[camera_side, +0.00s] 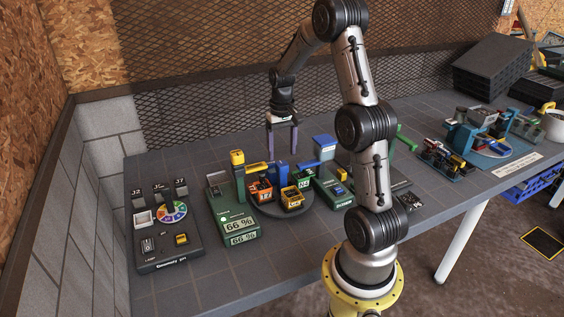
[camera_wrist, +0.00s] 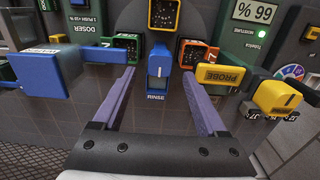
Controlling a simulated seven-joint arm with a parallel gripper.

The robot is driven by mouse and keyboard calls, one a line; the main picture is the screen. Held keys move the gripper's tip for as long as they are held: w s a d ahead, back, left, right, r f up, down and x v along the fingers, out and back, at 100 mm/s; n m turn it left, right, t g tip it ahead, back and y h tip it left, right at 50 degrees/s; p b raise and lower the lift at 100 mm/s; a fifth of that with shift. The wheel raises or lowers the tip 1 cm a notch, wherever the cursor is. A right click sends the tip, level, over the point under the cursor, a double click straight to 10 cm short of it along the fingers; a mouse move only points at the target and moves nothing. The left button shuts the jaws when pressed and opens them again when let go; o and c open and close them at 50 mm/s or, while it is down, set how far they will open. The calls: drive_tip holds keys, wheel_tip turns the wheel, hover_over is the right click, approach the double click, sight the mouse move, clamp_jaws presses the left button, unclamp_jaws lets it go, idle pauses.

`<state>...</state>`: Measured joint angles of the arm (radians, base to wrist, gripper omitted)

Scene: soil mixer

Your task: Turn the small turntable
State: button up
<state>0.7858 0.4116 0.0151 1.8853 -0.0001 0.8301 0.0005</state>
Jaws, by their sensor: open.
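A dark round turntable (camera_side: 268,211) sits mid-bench in the side view, carrying small square coloured pots: an orange pot (camera_side: 261,190), a yellow pot (camera_side: 292,197) and a green pot (camera_side: 304,181). Part of its disc (camera_wrist: 128,17) shows at the top of the wrist view. My gripper (camera_side: 282,154) points down behind the turntable, with two purple fingers apart and nothing held. In the wrist view my gripper (camera_wrist: 159,77) has its fingertips on either side of a blue block labelled RINSE (camera_wrist: 158,62). Whether it touches the block, I cannot tell.
A geometry panel (camera_side: 164,238) lies at far left. A wire mesh (camera_side: 205,85) rises behind. Bare bench lies in front.

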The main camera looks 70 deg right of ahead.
sight(282, 164)
drive_tip(key=shift+f, duration=2.3)
clamp_jaws()
